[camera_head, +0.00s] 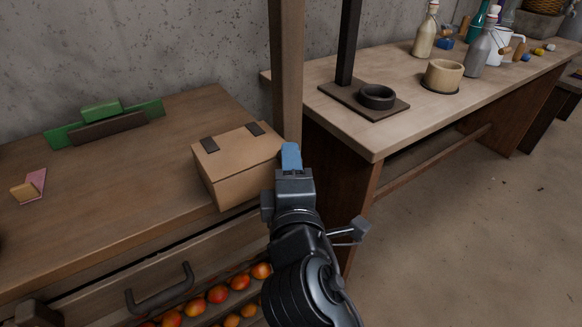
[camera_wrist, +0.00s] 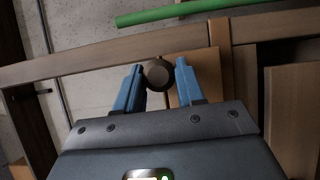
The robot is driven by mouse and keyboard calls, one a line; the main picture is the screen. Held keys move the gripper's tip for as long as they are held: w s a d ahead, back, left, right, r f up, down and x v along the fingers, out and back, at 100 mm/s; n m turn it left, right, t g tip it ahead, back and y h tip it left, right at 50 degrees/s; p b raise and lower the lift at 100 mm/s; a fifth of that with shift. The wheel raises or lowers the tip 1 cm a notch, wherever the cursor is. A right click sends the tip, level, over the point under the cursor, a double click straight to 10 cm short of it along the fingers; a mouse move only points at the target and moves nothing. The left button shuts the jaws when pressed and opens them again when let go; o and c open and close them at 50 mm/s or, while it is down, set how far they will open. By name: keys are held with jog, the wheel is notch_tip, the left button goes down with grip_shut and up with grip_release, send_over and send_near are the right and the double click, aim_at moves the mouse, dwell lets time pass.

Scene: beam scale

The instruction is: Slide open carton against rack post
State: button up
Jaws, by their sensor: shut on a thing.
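The carton (camera_head: 227,172) is a tan box with two dark hinge-like strips on its top, which looks closed. It sits near the right end of the left wooden table. The rack post (camera_head: 287,65) is an upright wooden post just behind the carton's right side. My gripper (camera_head: 291,158) is at the carton's right side, blue fingers near the post. In the wrist view, my gripper (camera_wrist: 160,84) has its fingers on either side of a dark round knob (camera_wrist: 158,73) and is shut on it. Whether the carton touches the post is hard to tell.
A green and brown holder (camera_head: 105,122) and a pink-and-tan piece (camera_head: 30,187) lie on the left table. Below are a drawer handle (camera_head: 160,288) and several fruits (camera_head: 218,294). The right table (camera_head: 365,137) bears a dark stand, a cup and bottles.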

dwell(0.9)
jog(key=o, duration=1.2)
jog(key=shift+s+a, duration=0.1)
jog(key=s, duration=0.7)
jog(key=shift+s+d, duration=0.3)
jog(key=shift+s, duration=0.1)
